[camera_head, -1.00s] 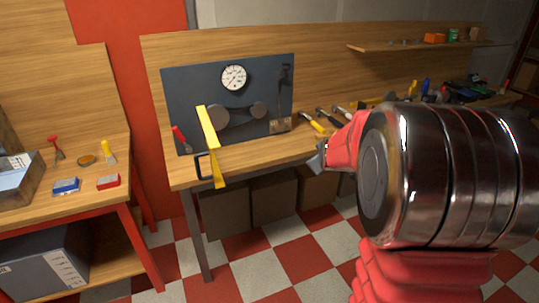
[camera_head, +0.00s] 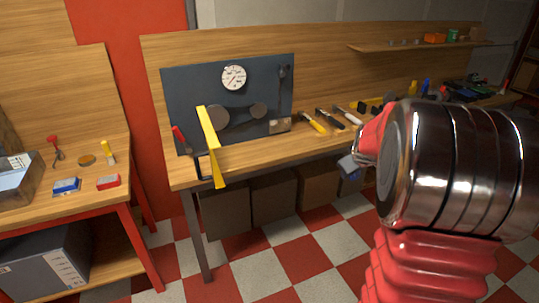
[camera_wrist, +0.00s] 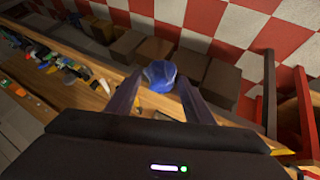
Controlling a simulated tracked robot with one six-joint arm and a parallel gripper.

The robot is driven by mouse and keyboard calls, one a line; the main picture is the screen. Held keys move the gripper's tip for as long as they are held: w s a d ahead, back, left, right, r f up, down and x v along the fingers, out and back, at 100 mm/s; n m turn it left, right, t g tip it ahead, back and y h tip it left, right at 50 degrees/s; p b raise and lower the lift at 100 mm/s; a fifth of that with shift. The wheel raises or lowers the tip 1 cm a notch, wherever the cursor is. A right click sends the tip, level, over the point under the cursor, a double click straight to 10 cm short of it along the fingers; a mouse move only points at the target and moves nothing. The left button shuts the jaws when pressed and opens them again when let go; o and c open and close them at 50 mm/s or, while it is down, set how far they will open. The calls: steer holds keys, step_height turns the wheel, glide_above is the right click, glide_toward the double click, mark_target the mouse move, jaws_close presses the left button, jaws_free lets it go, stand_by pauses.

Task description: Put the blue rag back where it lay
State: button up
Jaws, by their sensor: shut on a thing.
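The blue rag (camera_wrist: 161,75) is a crumpled bundle between the tips of my two dark fingers in the wrist view. My gripper (camera_wrist: 157,84) is shut on it. In the head view my gripper (camera_head: 350,162) is just off the front edge of the long workbench, and a bit of the rag (camera_head: 349,174) shows below it. The rag hangs clear of the bench top. My own arm hides part of the bench to the right.
The long workbench (camera_head: 240,163) carries a dark panel with a gauge (camera_head: 233,77), a yellow bracket (camera_head: 210,145) and several hand tools (camera_head: 312,124). Boxes (camera_head: 273,195) stand beneath. A second bench (camera_head: 85,207) is at left. The checkered floor between is clear.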

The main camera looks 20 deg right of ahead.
steer(key=s+a+f+g+y, duration=0.4)
steer(key=s+a, duration=0.6)
steer(key=s, duration=0.3)
steer(key=shift+s+f+g, duration=0.3)
steer(key=shift+s+f, duration=0.1)
steer(key=shift+f, duration=0.4)
